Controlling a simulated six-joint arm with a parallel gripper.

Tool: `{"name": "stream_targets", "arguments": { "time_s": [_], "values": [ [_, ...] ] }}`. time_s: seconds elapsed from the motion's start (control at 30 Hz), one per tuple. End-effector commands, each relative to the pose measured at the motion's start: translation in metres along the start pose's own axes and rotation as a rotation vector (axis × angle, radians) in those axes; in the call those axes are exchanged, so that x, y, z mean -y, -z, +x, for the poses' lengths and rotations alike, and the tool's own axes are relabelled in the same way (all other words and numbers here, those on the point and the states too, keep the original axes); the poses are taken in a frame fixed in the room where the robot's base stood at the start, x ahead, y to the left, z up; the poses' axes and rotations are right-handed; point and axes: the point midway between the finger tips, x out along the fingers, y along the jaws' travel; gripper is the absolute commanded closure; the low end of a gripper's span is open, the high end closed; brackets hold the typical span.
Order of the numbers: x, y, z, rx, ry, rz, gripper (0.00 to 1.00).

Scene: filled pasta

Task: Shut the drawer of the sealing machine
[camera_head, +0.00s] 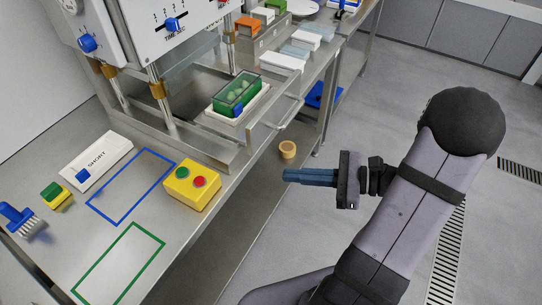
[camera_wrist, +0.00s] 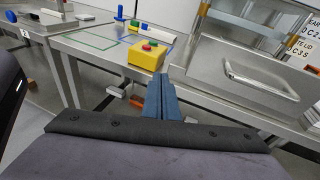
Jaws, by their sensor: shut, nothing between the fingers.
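The drawer (camera_head: 230,128) of the sealing machine (camera_head: 150,35) stands pulled out towards my side. A green tray with filling (camera_head: 237,93) sits in a white holder inside it. The drawer's metal bar handle (camera_head: 284,112) shows on its front, and the handle (camera_wrist: 262,82) is large at the right in the wrist view. My gripper (camera_head: 286,175) is shut and empty, apart from the drawer, off the table's front edge and below the handle in the picture. In the wrist view its blue fingers (camera_wrist: 161,84) point towards the table edge, left of the handle.
A yellow button box (camera_head: 192,186) stands at the table's front edge, left of the drawer; it also shows in the wrist view (camera_wrist: 147,54). Blue and green outlines mark the bare tabletop. White trays (camera_head: 283,61) stand beyond the drawer.

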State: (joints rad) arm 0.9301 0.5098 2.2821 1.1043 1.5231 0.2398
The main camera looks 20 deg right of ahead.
Motion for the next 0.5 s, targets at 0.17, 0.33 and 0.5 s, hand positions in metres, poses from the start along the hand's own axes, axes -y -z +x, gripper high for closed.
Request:
{"name": "stream_targets", "arguments": {
  "time_s": [0.17,0.33,0.5],
  "values": [
    [0.041,0.017,-0.036,0.146,0.226,0.088,1.00],
    [0.053,0.017,-0.050,0.189,0.291,0.106,1.00],
    [0.054,0.015,-0.048,0.190,0.291,0.106,1.00]
  ]
}}
